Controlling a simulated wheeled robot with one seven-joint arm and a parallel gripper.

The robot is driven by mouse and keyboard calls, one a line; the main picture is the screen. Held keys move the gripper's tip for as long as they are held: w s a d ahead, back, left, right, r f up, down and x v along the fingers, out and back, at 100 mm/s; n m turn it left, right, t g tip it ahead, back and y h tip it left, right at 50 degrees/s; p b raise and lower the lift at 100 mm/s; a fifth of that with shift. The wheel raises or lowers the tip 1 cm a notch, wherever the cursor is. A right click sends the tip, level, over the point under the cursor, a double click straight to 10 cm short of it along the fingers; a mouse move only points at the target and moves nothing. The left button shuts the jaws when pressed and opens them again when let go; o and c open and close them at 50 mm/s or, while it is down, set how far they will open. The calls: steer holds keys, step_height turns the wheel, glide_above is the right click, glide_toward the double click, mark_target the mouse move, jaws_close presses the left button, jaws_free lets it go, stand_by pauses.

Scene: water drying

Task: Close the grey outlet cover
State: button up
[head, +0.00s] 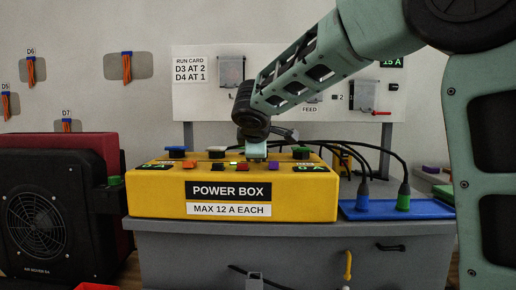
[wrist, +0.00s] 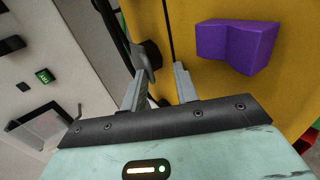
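My gripper (head: 256,150) points down over the top of the yellow power box (head: 300,206), near its middle. In the wrist view its two fingers (wrist: 160,84) stand apart with a gap and nothing clearly between them. A dark grey round piece with a flat grey tab (wrist: 150,55) is right by the left fingertip. It may be the grey outlet cover. I cannot tell whether it touches the finger or how far it is open. In the head view my gripper and arm hide part of this area.
Blue (head: 175,150), white (head: 215,151) and green (head: 302,152) caps stand on the box. A purple block (wrist: 237,45) is on its yellow face. Black cables run right to a blue tray (head: 430,210).

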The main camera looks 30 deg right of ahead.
steer(key=shift+s+a+r, duration=0.2)
steer(key=shift+s+r, duration=0.05)
steer(key=shift+r, duration=0.05)
steer(key=p+v, duration=0.3)
steer(key=v, duration=1.3)
steer(key=shift+s+a, duration=0.15)
steer(key=shift+s, duration=0.2)
steer(key=s+a+f+m+g+y, duration=0.1)
steer(key=s+a+f+g+y, duration=0.15)
steer(key=s+a+f, duration=0.45)
steer(key=s+a+f+m+g+y, duration=0.1)
steer(key=s+a+f+g+y, duration=0.2)
steer(key=s+f, duration=0.8)
steer(key=s+a+f+m+g+y, duration=0.1)
steer(key=s+a+f+g, duration=0.4)
steer(key=f, duration=0.6)
step_height(320, 180, up, 28)
steer(key=s+t+p, duration=0.1)
steer(key=p, duration=2.7)
steer(key=shift+f+m+p, duration=0.2)
steer(key=shift+m+p, duration=0.1)
steer(key=shift+p, duration=0.1)
